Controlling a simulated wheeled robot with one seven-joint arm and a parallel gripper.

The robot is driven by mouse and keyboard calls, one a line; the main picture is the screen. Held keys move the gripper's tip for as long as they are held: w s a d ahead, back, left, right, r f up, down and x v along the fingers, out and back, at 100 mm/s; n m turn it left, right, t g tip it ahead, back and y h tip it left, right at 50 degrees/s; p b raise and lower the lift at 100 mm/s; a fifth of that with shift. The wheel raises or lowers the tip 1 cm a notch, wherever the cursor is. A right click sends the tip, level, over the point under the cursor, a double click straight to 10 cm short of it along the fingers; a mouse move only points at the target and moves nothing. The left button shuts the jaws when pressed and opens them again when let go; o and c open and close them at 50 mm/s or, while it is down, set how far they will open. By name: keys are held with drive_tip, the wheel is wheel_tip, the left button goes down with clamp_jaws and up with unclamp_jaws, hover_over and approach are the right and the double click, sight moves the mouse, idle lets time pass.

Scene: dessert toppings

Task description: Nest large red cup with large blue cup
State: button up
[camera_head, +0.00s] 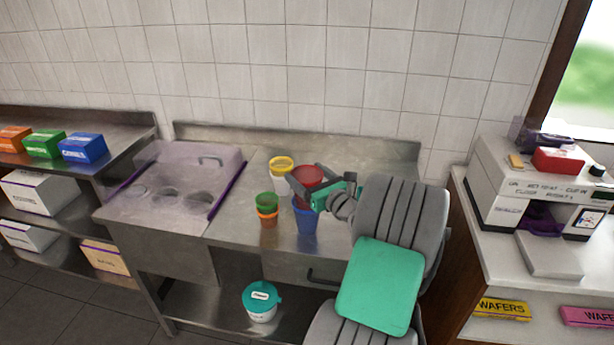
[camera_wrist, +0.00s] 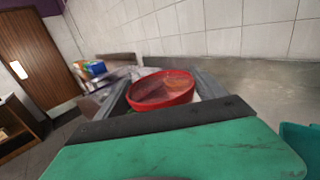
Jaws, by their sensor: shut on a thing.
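My gripper (camera_head: 322,186) is shut on the large red cup (camera_head: 308,175), with a finger on each side of it. The wrist view shows the red cup's open rim (camera_wrist: 162,88) between the fingers, slightly tilted. The large blue cup (camera_head: 306,218) stands on the steel counter directly below the red cup in the head view. The red cup's lower end meets or overlaps the blue cup's top there. I cannot tell how deep the red cup sits in it, as the gripper partly covers the join.
A green cup (camera_head: 266,200) sits in or on an orange cup (camera_head: 268,218) just left of the blue cup. A yellow-rimmed cup (camera_head: 281,165) stands behind them. A clear-lidded topping well (camera_head: 175,185) is at left. The counter (camera_head: 385,160) is bare at the back right.

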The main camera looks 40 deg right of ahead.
sight(300, 178)
wheel_tip(300, 178, down, 3)
drive_tip(key=b, duration=0.3)
drive_tip(key=shift+f, duration=0.2)
drive_tip(key=shift+f+b, duration=0.5)
drive_tip(key=shift+f, duration=0.7)
drive_tip(key=o, duration=1.7)
drive_tip(key=shift+o, duration=0.2)
wheel_tip(300, 178, up, 9)
drive_tip(key=p, duration=0.9)
drive_tip(key=shift+p, duration=0.4)
